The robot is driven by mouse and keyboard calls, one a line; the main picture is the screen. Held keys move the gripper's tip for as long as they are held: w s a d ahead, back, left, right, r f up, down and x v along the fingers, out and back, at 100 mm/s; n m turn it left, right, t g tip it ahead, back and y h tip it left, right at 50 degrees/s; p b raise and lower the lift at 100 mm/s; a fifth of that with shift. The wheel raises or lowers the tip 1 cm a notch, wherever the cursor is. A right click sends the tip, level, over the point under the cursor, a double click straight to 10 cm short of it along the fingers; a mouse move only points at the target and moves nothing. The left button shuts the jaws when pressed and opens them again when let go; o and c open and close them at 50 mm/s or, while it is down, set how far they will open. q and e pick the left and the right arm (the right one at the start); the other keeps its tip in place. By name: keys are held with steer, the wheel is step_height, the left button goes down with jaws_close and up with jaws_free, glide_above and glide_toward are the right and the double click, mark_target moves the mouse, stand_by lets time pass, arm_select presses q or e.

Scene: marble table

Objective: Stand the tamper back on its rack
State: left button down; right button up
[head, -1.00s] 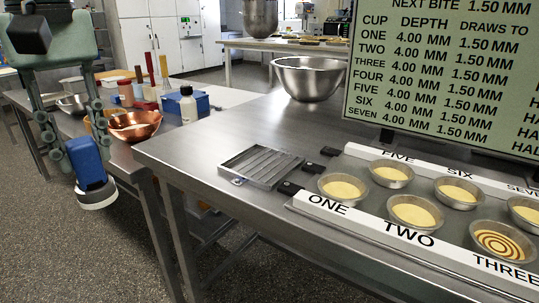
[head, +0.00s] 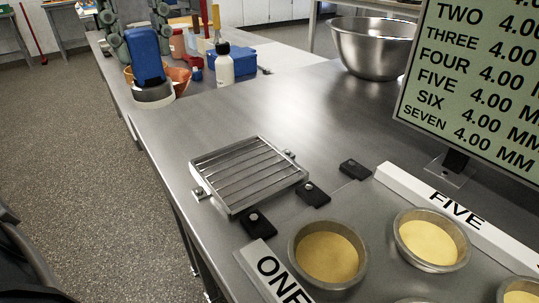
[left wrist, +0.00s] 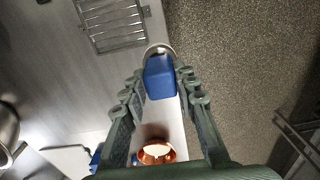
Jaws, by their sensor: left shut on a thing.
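The tamper (head: 147,58) has a blue handle and a pale round foot at its lower end. My left gripper (head: 140,40) is shut on the blue handle, and the tamper hangs foot down in the air. The left wrist view shows the handle (left wrist: 160,82) between the fingers and part of the foot beyond it. The rack (head: 246,178) is a slatted metal frame lying on the steel table, below and right of the tamper in the head view. In the left wrist view the rack (left wrist: 113,24) shows beyond the tamper, apart from it. My right gripper is out of view.
Black clips (head: 312,193) and a numbered row of filled cups (head: 330,254) stand right of the rack. A sign (head: 480,90) and a steel bowl (head: 372,46) stand behind. A white bottle (head: 224,65) and copper bowl (left wrist: 156,152) are farther back.

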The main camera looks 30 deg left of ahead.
arm_select(q)
steer(key=shift+s+a, duration=0.1)
steer(key=shift+s, duration=0.1)
steer(key=shift+w+d+f, duration=1.05)
steer(key=shift+d+f, duration=0.6)
steer(key=shift+f, duration=0.2)
steer(key=shift+w+d+f, duration=1)
steer(key=shift+d+f, duration=0.7)
steer(key=shift+f, duration=0.1)
steer(key=shift+w+d+f, duration=1.05)
steer(key=shift+d+f, duration=0.6)
steer(key=shift+f, duration=0.2)
steer(key=c, duration=1.2)
jaws_free()
